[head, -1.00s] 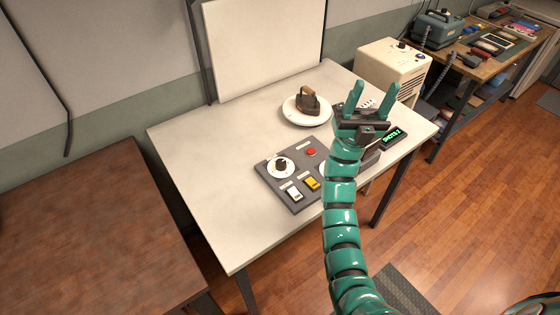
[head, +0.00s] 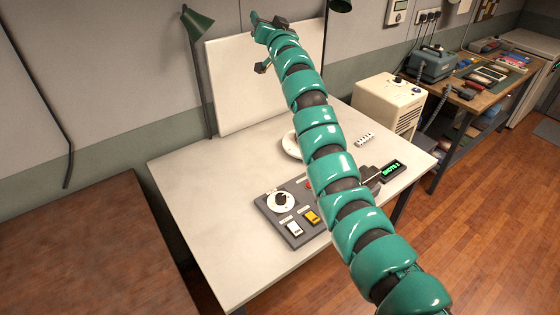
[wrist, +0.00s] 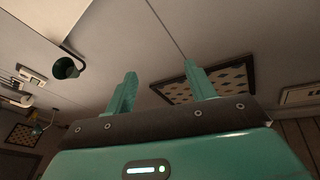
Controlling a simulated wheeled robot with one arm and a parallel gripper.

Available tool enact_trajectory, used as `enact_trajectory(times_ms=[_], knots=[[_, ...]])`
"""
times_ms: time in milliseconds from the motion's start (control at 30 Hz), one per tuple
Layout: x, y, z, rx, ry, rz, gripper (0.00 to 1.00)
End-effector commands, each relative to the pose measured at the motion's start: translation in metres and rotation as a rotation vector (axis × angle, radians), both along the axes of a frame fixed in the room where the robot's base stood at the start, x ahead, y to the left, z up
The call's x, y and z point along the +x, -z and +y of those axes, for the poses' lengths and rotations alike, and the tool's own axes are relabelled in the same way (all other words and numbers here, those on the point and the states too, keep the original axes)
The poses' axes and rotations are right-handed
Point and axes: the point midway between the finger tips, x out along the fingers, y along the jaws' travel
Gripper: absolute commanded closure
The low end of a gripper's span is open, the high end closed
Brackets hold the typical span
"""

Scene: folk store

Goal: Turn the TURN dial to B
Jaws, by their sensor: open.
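The control panel (head: 266,209) is a dark grey box lying on the white table in the head view. Its dial (head: 281,201), a dark knob on a white disc, sits at the panel's left; the letters are too small to read. A white switch (head: 292,227) and a yellow switch (head: 311,216) sit in front of it. My arm hides the panel's right part. My gripper (head: 264,42) is raised before the white board, well above and away from the dial. In the wrist view its fingers (wrist: 162,88) are apart with nothing between them, pointing toward the ceiling.
The white table (head: 200,188) has clear room at its left. A plate (head: 291,145), partly hidden by my arm, stands behind the panel. A green lamp (head: 198,22) and a white board (head: 232,90) stand at the back.

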Motion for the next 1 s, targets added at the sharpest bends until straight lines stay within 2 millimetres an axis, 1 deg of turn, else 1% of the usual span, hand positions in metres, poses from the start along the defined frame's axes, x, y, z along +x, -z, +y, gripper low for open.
enact_trajectory(times_ms=[33,100,133,167,200,267,300,367,400,467,500,567,600,700,800,900,1000], knots=[[0.004,0.017,0.01,-0.025,-0.017,0.099,0.45],[0.005,0.047,0.022,-0.058,-0.035,0.249,0.45],[0.004,0.058,0.026,-0.072,-0.039,0.309,0.45],[0.001,0.071,0.029,-0.087,-0.043,0.374,0.45],[-0.002,0.089,0.033,-0.106,-0.047,0.461,0.45],[-0.011,0.117,0.036,-0.135,-0.046,0.59,0.45],[-0.018,0.136,0.036,-0.155,-0.042,0.68,0.45],[-0.032,0.163,0.034,-0.183,-0.03,0.811,0.45],[-0.043,0.179,0.032,-0.202,-0.02,0.897,0.45],[-0.062,0.204,0.027,-0.23,0.001,1.029,0.45],[-0.076,0.219,0.022,-0.247,0.018,1.117,0.45],[-0.099,0.242,0.014,-0.274,0.049,1.249,0.45],[-0.115,0.254,0.008,-0.29,0.073,1.332,0.45],[-0.151,0.278,-0.006,-0.324,0.132,1.514,0.45],[-0.179,0.291,-0.018,-0.345,0.186,1.645,0.45],[-0.197,0.297,-0.026,-0.357,0.224,1.723,0.45],[-0.204,0.299,-0.029,-0.362,0.241,1.756,0.45]])
